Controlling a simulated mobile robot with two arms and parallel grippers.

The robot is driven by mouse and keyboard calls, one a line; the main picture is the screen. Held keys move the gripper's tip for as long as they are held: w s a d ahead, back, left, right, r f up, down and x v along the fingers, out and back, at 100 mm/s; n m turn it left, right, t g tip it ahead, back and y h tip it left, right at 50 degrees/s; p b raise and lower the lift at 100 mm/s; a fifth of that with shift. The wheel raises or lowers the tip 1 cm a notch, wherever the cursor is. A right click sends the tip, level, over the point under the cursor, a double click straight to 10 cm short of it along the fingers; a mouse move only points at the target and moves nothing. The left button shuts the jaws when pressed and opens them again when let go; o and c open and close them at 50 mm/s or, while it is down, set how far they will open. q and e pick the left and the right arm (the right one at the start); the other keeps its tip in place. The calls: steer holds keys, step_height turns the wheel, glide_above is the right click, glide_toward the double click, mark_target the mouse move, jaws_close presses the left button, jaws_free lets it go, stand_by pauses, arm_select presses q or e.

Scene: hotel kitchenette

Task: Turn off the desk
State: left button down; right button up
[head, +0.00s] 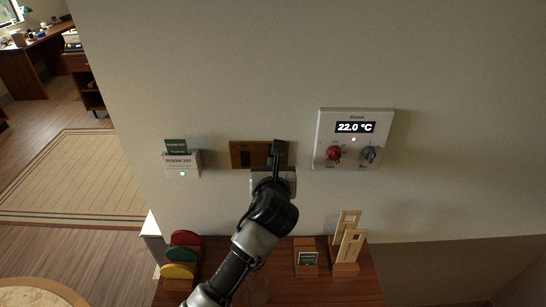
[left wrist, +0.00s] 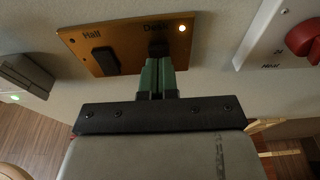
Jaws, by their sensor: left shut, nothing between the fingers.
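A brass switch plate (head: 236,157) is on the wall in the head view. In the left wrist view the plate (left wrist: 128,50) carries two dark rocker switches. The left one, the "Hall" switch (left wrist: 105,61), is in clear view. The right one, the "Desk" switch (left wrist: 158,46), is partly hidden by my fingertips. A small light (left wrist: 182,28) glows beside the "Desk" label. My left gripper (head: 277,150) is shut and empty, its green fingertips (left wrist: 157,70) at the lower edge of the Desk switch. I cannot tell whether they touch it. My right gripper is not in view.
A thermostat panel (head: 384,118) reading 22.0 °C is close on the right. A card holder (head: 183,163) is on the left. A wooden cabinet (head: 330,292) below holds card stands and coloured discs. A desk (head: 35,62) with a green lamp (head: 25,9) stands far left.

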arm_select(q)
steer(key=shift+w+r, duration=0.1)
steer(key=shift+w, duration=0.65)
